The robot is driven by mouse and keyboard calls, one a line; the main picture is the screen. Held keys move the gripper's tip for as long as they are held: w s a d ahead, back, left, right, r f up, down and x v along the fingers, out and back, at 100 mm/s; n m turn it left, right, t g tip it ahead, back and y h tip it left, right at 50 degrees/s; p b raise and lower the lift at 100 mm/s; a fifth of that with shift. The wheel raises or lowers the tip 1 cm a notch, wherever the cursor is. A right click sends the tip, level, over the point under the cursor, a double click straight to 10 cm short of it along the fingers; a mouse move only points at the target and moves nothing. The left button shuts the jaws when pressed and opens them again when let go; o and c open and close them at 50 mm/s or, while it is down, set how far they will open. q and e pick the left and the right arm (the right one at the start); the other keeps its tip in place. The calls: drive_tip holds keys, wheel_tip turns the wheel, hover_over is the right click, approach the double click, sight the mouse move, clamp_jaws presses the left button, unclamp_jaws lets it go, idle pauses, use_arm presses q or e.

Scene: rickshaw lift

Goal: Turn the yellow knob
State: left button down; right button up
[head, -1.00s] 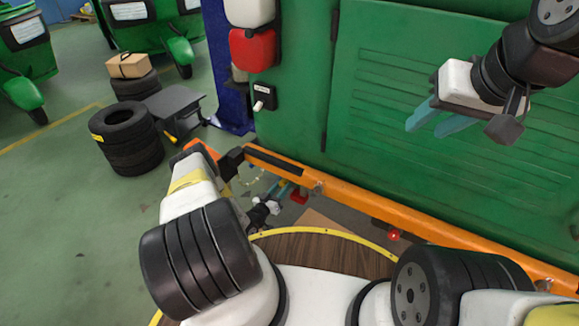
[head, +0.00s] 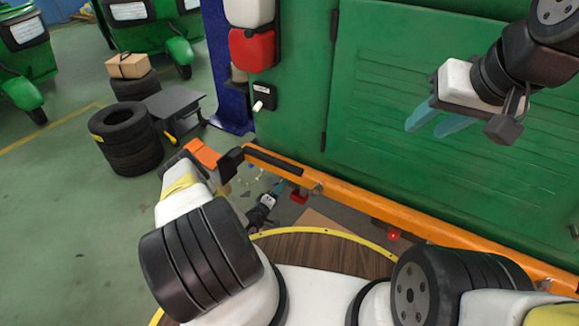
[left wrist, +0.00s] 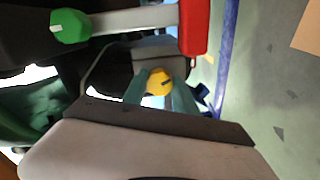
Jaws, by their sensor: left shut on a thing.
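The yellow knob (left wrist: 160,82) has a dark mark on its face and sits between the two teal fingers of my left gripper (left wrist: 159,92) in the left wrist view. The left gripper is shut on it. In the head view this gripper (head: 279,188) is low, close to the orange rail, partly behind my own arm, and I cannot make out the knob there. My right gripper (head: 437,119) is open and empty at the upper right, in front of the green panel.
A green knob (left wrist: 70,26) and a red part (left wrist: 194,27) are close by in the left wrist view. An orange rail (head: 370,207) runs below the green vehicle panel (head: 450,80). Stacked tyres (head: 128,140) stand at the left.

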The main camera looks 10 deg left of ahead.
use_arm(q)
drive_tip(key=n, duration=1.2)
drive_tip(key=shift+a+n, duration=0.1)
drive_tip(key=shift+n, duration=0.2)
idle(0.4)
drive_tip(key=c, duration=1)
unclamp_jaws()
drive_tip(key=shift+o, duration=0.2)
drive_tip(key=shift+r, duration=0.1)
drive_tip(key=shift+s, duration=0.1)
drive_tip(key=v, duration=0.7)
drive_tip(key=shift+s+a, duration=0.15)
drive_tip(key=shift+s, duration=0.15)
